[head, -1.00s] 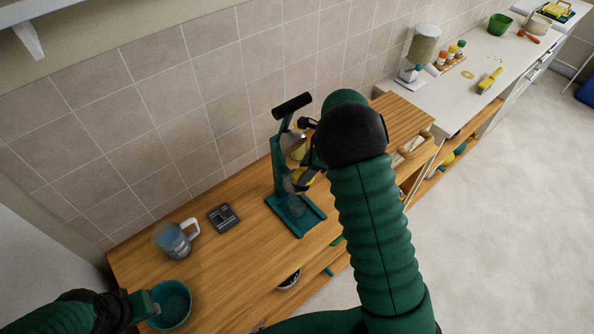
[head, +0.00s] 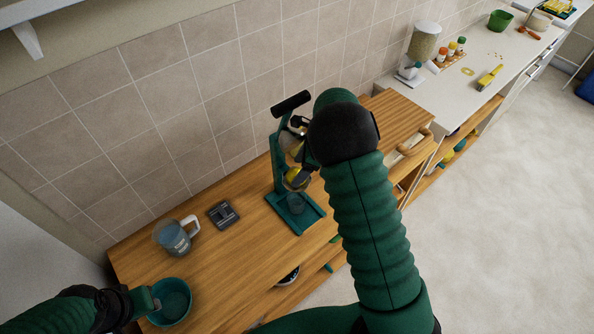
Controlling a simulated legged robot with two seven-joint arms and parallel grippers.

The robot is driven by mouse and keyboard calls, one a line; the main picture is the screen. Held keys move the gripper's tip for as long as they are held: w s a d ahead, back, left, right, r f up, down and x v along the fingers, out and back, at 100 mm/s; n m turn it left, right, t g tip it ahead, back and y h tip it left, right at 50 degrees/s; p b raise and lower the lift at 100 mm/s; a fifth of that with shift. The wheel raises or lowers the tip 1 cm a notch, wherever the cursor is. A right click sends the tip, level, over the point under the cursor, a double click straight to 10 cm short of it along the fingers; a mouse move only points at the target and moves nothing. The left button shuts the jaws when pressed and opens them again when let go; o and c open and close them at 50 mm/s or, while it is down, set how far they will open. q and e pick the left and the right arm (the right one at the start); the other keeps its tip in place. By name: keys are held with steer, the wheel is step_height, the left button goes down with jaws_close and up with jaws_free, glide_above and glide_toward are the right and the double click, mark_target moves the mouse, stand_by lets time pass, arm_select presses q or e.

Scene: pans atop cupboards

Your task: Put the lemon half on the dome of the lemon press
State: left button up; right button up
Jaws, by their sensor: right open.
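The lemon press (head: 280,160) is a teal stand with a black handle, upright on the wooden cupboard top. The yellow lemon half (head: 297,178) shows at the press's middle, above the clear cup on its base. It appears to sit on the dome, which is mostly hidden under it. A pale yellowish, shiny part shows higher on the press. My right gripper (head: 304,142) is open beside the upper part of the press, partly hidden by its own black wrist; it looks clear of the lemon half. My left gripper (head: 147,302) is at the teal bowl's rim; its jaws are unclear.
The teal bowl (head: 172,304) stands at the cupboard's front left. A glass jug (head: 174,238) and a small dark scale (head: 223,215) stand left of the press. The tiled wall is close behind.

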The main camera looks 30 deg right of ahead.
steer(key=d+r, duration=0.1)
steer(key=s+d+r+b, duration=0.1)
steer(key=shift+s+d+r, duration=0.2)
steer(key=shift+s+r, duration=0.05)
steer(key=shift+r, duration=0.1)
steer(key=s+d+b, duration=0.3)
steer(key=s+d, duration=0.3)
steer(key=d, duration=0.2)
steer(key=s+a+f+n+h, duration=0.1)
steer(key=s+a+n+h, duration=0.1)
steer(key=s+a+n, duration=0.4)
steer(key=s+a+f+n+h, duration=0.1)
steer(key=s+a+n, duration=0.5)
steer(key=a+n, duration=0.8)
steer(key=f+n, duration=0.1)
steer(key=n, duration=0.3)
steer(key=shift+s+a+n+h, duration=0.2)
steer(key=shift+s+n+h, duration=0.15)
steer(key=shift+n+h, duration=0.05)
steer(key=shift+d, duration=0.1)
